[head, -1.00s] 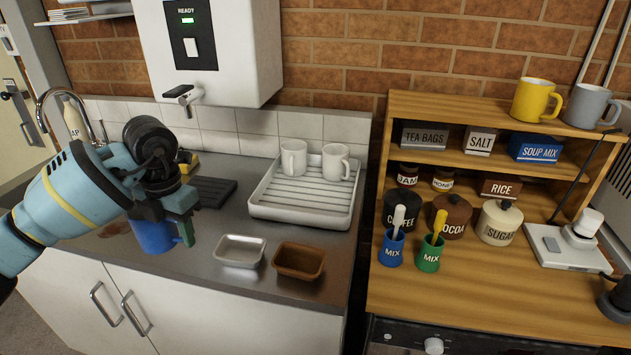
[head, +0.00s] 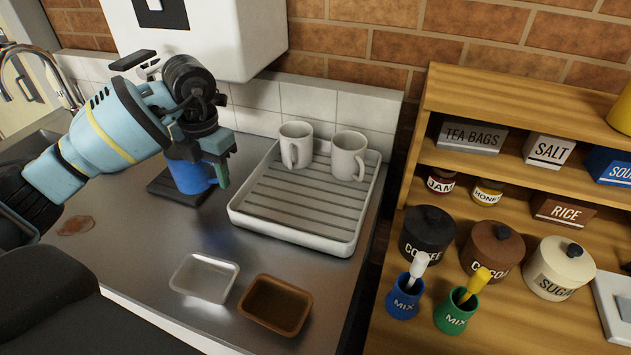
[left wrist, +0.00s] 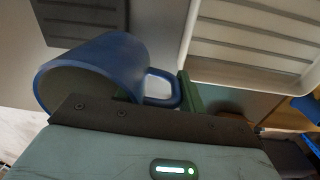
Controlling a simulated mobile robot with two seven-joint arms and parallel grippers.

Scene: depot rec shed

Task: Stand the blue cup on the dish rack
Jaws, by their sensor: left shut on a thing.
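The blue cup (head: 190,176) is held by my left gripper (head: 218,165) just left of the dish rack. The left wrist view also shows the cup (left wrist: 95,68), with its handle at the gripper's green fingers (left wrist: 186,90). The gripper is shut on it. In the head view the gripper hides the cup's top. The white dish rack (head: 290,237) has a ribbed floor, bare at the front, with two pale mugs (head: 296,145) (head: 348,156) standing at its back. The rack also shows in the left wrist view (left wrist: 250,75). My right gripper is not in view.
A dark ribbed mat (head: 165,188) lies below the cup. A silver tray (head: 204,278) and a brown tray (head: 274,305) sit in front of the rack. A white water heater (head: 240,40) hangs above. A wooden shelf unit (head: 440,100) stands to the right.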

